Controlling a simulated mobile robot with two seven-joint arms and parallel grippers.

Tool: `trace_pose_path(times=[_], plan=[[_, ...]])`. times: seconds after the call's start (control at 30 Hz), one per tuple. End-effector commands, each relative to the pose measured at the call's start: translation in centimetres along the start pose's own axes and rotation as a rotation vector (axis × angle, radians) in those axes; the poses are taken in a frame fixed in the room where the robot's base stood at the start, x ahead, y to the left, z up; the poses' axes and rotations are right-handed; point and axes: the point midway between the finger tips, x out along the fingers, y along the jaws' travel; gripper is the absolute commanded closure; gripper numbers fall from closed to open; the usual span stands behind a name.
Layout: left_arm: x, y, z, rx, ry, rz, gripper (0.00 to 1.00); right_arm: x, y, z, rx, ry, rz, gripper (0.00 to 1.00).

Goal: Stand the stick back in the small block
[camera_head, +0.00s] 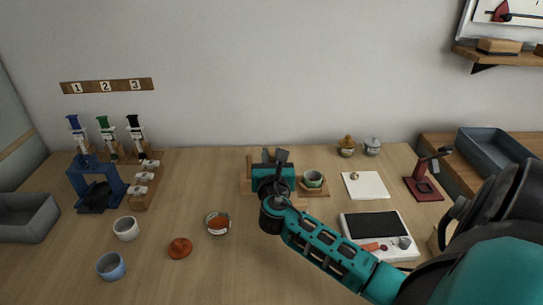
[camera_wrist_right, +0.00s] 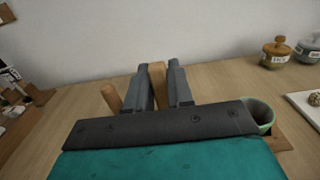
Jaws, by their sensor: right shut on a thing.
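My right gripper (camera_head: 274,154) is over the wooden board (camera_head: 318,192) at the middle back of the table. In the right wrist view its two grey fingers (camera_wrist_right: 163,88) are shut on a wooden stick (camera_wrist_right: 157,78), which stands roughly upright between them. A second wooden peg (camera_wrist_right: 110,97) rises left of the fingers, a little tilted in that view; it also shows beside the gripper in the head view (camera_head: 249,165). The stick's lower end is hidden behind my gripper body. I cannot make out the small block or whether the stick touches it. My left gripper is not in view.
A green cup (camera_head: 313,179) stands on the board close right of the gripper. Two lidded jars (camera_head: 346,146) are at the back. A white tray with a black panel (camera_head: 376,226) lies right. Bowls (camera_head: 126,228) and a blue stand (camera_head: 96,185) are left. The front middle is clear.

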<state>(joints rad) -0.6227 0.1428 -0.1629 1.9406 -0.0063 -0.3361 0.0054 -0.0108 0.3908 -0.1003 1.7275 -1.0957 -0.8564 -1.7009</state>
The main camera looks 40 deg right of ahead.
Motion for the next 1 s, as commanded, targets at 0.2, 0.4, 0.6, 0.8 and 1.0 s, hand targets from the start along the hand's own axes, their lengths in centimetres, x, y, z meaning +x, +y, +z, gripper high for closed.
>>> trace_pose_path(times=[0.2, 0.4, 0.6, 0.8, 1.0], plan=[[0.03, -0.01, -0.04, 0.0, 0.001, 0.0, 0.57, -0.01, 0.01, 0.0, 0.001, 0.0, 0.0, 0.72], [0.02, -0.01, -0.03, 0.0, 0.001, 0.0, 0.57, 0.0, 0.0, 0.01, 0.001, 0.0, 0.0, 0.53], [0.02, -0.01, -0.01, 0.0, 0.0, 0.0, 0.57, 0.0, 0.0, 0.01, 0.001, 0.0, 0.0, 0.49], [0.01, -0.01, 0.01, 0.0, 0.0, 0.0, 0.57, 0.0, 0.0, 0.01, 0.001, 0.0, 0.0, 0.49], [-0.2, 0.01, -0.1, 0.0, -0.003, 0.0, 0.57, -0.48, 0.02, 0.06, 0.0, 0.001, 0.001, 0.49]])
